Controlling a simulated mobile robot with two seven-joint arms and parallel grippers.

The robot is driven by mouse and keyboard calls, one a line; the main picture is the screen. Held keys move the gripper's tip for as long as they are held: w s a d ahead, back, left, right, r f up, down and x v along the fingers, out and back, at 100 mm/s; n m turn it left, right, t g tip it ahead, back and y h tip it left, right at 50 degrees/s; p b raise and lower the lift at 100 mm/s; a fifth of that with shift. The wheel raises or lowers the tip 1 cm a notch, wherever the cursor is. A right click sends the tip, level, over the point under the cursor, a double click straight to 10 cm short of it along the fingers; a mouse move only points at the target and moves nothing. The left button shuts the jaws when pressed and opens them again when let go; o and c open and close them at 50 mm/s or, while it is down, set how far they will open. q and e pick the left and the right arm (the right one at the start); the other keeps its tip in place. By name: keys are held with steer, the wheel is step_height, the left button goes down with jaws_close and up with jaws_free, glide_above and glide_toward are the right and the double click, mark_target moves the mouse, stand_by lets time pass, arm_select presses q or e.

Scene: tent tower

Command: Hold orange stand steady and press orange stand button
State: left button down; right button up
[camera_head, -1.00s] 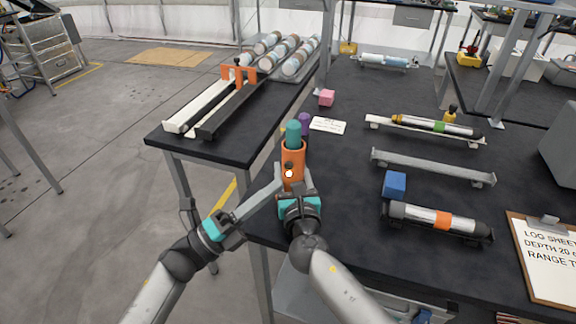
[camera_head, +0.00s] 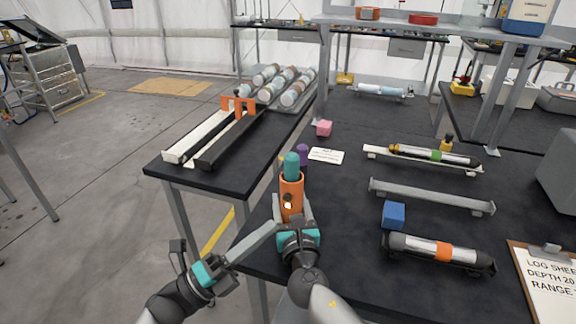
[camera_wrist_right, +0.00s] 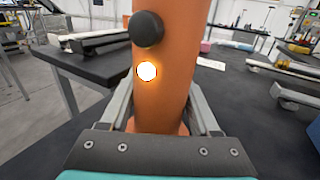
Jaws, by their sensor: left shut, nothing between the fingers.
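The orange stand (camera_head: 291,188) stands upright near the left edge of the dark table, with a teal cylinder (camera_head: 291,165) in its top. In the right wrist view, the stand (camera_wrist_right: 165,95) carries a round black button (camera_wrist_right: 147,28) above a small glowing light (camera_wrist_right: 147,71). My right gripper (camera_head: 294,218) is shut around the stand's lower part, a finger on each side. My left gripper (camera_head: 275,228) is shut and empty. Its fingertips are low and left of the stand, beside the right gripper; whether they touch anything is unclear.
A purple piece (camera_head: 303,154), a white card (camera_head: 326,155) and a pink cube (camera_head: 324,128) lie behind the stand. A blue cube (camera_head: 394,214) and a dark-ended tube (camera_head: 440,251) lie to the right. A side table (camera_head: 178,182) holds long rails.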

steer(key=o, duration=0.4)
steer(key=shift+f, duration=0.15)
steer(key=shift+s, duration=0.15)
